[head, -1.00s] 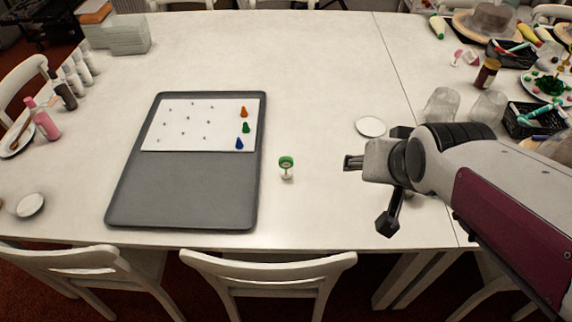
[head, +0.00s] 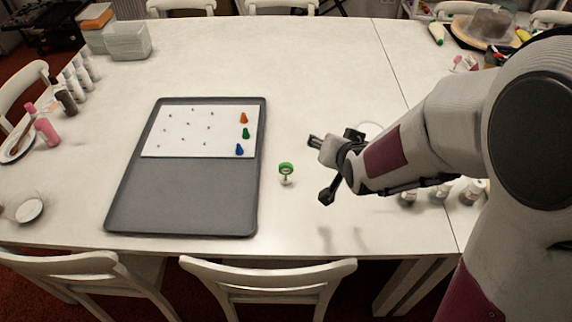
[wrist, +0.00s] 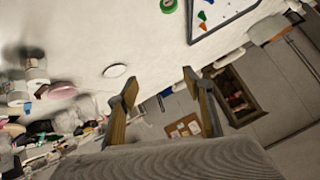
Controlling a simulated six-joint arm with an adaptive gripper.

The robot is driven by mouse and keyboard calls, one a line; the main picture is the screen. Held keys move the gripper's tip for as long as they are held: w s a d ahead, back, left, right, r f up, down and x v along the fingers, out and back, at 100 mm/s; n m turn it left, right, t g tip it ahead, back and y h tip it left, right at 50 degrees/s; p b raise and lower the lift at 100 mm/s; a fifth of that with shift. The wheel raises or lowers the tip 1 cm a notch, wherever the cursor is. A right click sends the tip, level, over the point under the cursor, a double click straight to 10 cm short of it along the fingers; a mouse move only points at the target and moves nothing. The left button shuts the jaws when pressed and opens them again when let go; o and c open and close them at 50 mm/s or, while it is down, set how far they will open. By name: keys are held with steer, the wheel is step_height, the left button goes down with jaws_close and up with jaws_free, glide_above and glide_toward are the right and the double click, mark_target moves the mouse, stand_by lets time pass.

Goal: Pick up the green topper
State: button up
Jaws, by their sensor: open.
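The green topper (head: 286,168) is a round green ring-like top with a pale centre on a small white stand. It stands upright on the white table, just right of the grey tray. Its green top also shows in the wrist view (wrist: 168,6) at the upper edge. My gripper (head: 318,168) is to the right of the topper, apart from it, with its fingers pointing left. In the wrist view my gripper (wrist: 160,90) has its two fingers spread wide with nothing between them.
The grey tray (head: 182,200) holds a white sheet (head: 185,145) with small orange, green and blue cones along its right side. A small white disc (head: 370,129) lies behind my arm. Bottles (head: 440,192) stand under my forearm. The table between tray and gripper is otherwise clear.

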steer(key=w+a+f+m+t+y, duration=0.15)
steer(key=w+a+f, duration=0.25)
steer(key=f, duration=0.4)
steer(key=t+y, duration=0.1)
steer(key=t, duration=0.1)
glide_toward(287, 170)
steer(key=shift+m, duration=0.45)
steer(key=w, duration=0.4)
steer(key=shift+a, duration=0.3)
steer(key=shift+s+a+f+y, duration=0.2)
steer(key=shift+s+f, duration=0.1)
steer(key=shift+f, duration=0.2)
steer(key=shift+s+a+f+y, duration=0.1)
steer(key=shift+s+a+f, duration=0.15)
steer(key=shift+f, duration=0.25)
steer(key=shift+x, duration=1.25)
steer(key=shift+w+d, duration=0.1)
steer(key=shift+w+a+f, duration=0.1)
steer(key=shift+w+a, duration=0.05)
steer(key=shift+w, duration=0.7)
steer(key=shift+w+a, duration=0.1)
steer(key=shift+w, duration=0.7)
steer(key=shift+x, duration=0.9)
